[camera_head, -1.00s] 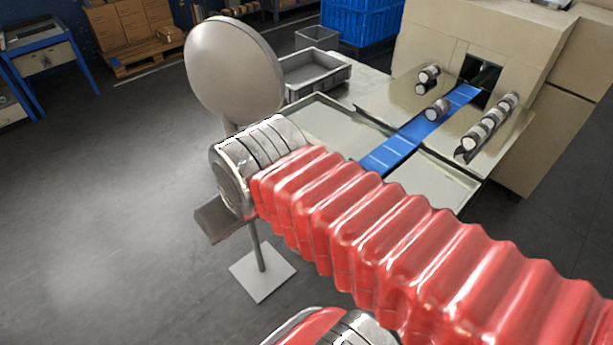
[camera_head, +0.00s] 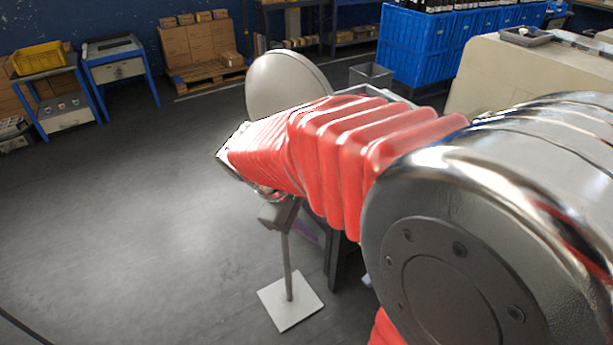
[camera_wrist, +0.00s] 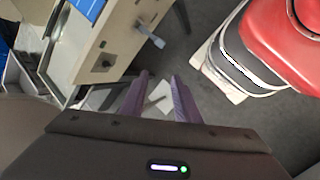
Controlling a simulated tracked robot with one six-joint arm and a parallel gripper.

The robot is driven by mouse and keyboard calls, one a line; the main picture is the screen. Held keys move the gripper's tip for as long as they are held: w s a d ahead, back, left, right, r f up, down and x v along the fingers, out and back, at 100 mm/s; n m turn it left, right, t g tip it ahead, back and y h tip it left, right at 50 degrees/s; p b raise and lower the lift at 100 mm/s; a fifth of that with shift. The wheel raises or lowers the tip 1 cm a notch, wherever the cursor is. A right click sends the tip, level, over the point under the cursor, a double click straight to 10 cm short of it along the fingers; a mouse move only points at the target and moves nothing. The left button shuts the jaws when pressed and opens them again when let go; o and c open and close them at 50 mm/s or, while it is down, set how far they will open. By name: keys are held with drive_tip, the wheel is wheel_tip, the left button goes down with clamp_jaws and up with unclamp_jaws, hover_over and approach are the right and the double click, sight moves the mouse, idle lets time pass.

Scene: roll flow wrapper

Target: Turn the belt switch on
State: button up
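In the wrist view my gripper (camera_wrist: 160,78) has two purple fingers spread apart with a clear gap and nothing between them. A beige machine panel (camera_wrist: 120,30) is ahead and left of the fingertips. It carries a grey lever-like part (camera_wrist: 150,33) and a small dark knob (camera_wrist: 103,63); I cannot tell which is the belt switch or how it is set. Both are apart from the fingers. A bit of the blue belt (camera_wrist: 88,8) shows at the top left. In the head view my arm hides most of the gripper and the panel.
A round grey disc (camera_head: 285,85) stands behind my arm. A post on a white base plate (camera_head: 290,300) stands below the arm. The beige machine housing (camera_head: 530,75) is at the right, with blue crates (camera_head: 415,50) behind. The floor at the left is clear.

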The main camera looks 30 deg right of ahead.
drive_tip(key=w+d+f+n+h, duration=0.4)
drive_tip(key=w+f+n, duration=0.1)
drive_tip(key=f, duration=0.4)
drive_tip(key=w+d+f+n+t+h, duration=0.1)
drive_tip(key=w+d+f+n+h, duration=0.3)
drive_tip(key=f, duration=0.5)
drive_tip(key=w+d+f+n+h, duration=0.4)
drive_tip(key=w+f+n, duration=0.4)
drive_tip(key=f+n, duration=0.1)
drive_tip(key=shift+w+d, duration=0.15)
drive_tip(key=shift+d, duration=0.1)
drive_tip(key=shift+d, duration=0.1)
drive_tip(key=d, duration=1.3)
drive_tip(key=shift+w+d, duration=0.2)
drive_tip(key=shift+d, duration=0.1)
drive_tip(key=shift+c, duration=0.6)
